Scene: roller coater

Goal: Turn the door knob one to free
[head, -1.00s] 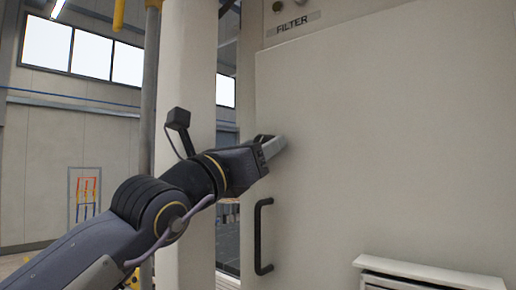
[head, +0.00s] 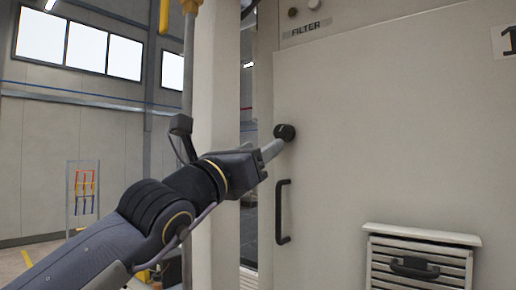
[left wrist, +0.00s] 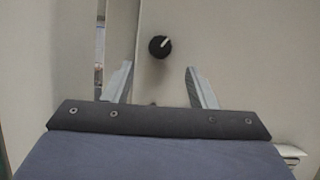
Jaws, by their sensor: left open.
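The door knob (head: 285,131) is a round black knob on the beige cabinet door, above the black bar handle. It also shows in the left wrist view (left wrist: 160,46), with a white pointer mark tilted to the upper right. My left gripper (head: 277,147) is just in front of the knob and a little below it in the head view. In the left wrist view its two grey fingers (left wrist: 158,78) are spread wide, with the knob beyond their tips and roughly midway between them. Nothing is between the fingers. My right gripper is not in view.
A black bar handle (head: 281,211) stands on the door below the knob. A vented box (head: 421,235) juts out at lower right. A pale post (head: 216,150) stands left of the cabinet.

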